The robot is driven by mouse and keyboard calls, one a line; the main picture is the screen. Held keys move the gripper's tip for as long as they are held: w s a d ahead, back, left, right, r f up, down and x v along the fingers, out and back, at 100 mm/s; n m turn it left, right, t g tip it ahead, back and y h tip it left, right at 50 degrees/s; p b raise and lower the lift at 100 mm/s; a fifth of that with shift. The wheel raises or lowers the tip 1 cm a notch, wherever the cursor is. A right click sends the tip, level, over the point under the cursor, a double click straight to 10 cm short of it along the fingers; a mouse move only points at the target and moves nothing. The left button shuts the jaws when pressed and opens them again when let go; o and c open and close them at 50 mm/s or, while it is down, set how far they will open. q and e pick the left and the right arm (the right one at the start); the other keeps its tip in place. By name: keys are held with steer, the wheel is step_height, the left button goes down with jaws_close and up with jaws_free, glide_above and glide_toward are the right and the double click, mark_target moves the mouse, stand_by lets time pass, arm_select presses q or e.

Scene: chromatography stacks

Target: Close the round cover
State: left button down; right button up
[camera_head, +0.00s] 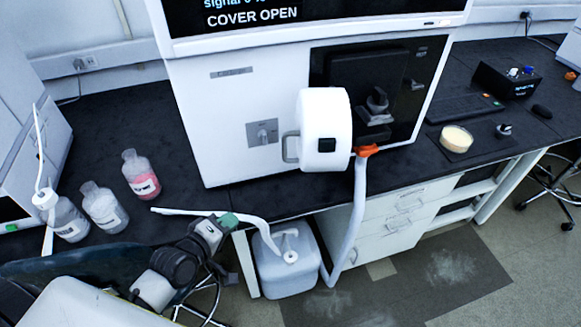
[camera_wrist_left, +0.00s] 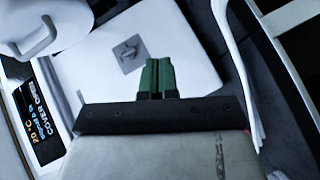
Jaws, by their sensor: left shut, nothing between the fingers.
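The round cover (camera_head: 322,105) is a thick white disc with a handle on its left side. It stands swung out in front of the white instrument (camera_head: 215,110), whose screen (camera_head: 250,15) reads "COVER OPEN". My left gripper (camera_head: 228,220) has green fingertips and is below and left of the cover, apart from it, near the bench's front edge. In the left wrist view the green fingers (camera_wrist_left: 158,75) are shut together with nothing between them, and the cover (camera_wrist_left: 45,25) shows at the upper left with its handle. My right gripper is out of view.
Several bottles, one with pink liquid (camera_head: 141,176), stand on the dark bench at the left. A white hose (camera_head: 352,225) with an orange clamp (camera_head: 366,151) hangs by the cover. A jerrycan (camera_head: 285,265) stands below the bench edge. A pale yellow dish (camera_head: 456,139) sits to the right.

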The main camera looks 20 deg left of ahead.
arm_select(q)
steer(key=s+d+r+n+t+h, duration=0.1)
steer(key=d+r+h, duration=0.1)
steer(key=r, duration=0.5)
steer(key=s+d+r+t+h, duration=0.1)
steer(key=d+r+h, duration=0.15)
steer(key=r, duration=0.55)
steer(key=p, duration=0.3)
glide_toward(300, 151)
steer(key=w, duration=0.3)
steer(key=shift+w+d+n+y+p, duration=0.15)
steer(key=shift+w+d+y, duration=0.1)
steer(key=shift+d, duration=0.3)
steer(key=shift+w+d+n+y+p, duration=0.15)
steer(key=shift+w+d, duration=0.15)
steer(key=shift+d, duration=0.3)
steer(key=shift+w+d+f, duration=0.1)
steer(key=shift+w+d, duration=0.15)
steer(key=shift+d, duration=0.5)
